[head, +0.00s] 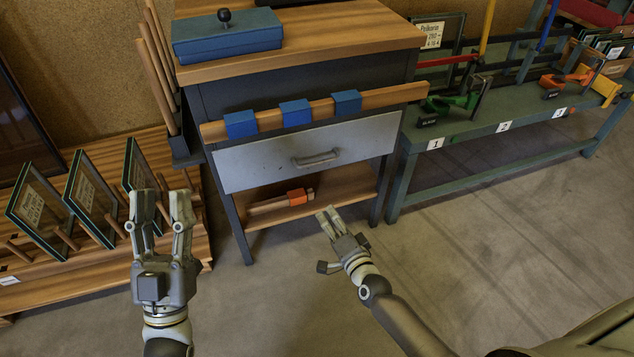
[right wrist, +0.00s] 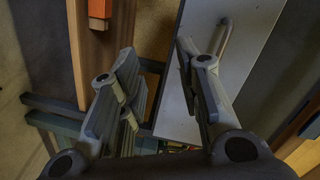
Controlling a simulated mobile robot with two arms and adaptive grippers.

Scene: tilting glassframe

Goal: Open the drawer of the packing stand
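The packing stand has a wooden top (head: 350,35) and a grey drawer (head: 260,165) whose front looks flush with the frame, so it appears closed. A curved metal handle (head: 317,160) sits on the drawer front; it also shows in the right wrist view (right wrist: 224,40). My right gripper (head: 328,213) is open and empty, below and in front of the handle, not touching it. In the right wrist view its fingers (right wrist: 156,55) are spread, with the handle beyond the right finger. My left gripper (head: 159,194) is open and empty, left of the stand.
A wooden rail (head: 380,98) with several blue clips runs above the drawer. An orange-banded item (head: 297,197) lies on the lower shelf. A rack of framed glass panes (head: 85,195) stands left, and a green numbered bench (head: 480,128) stands right. The floor ahead is clear.

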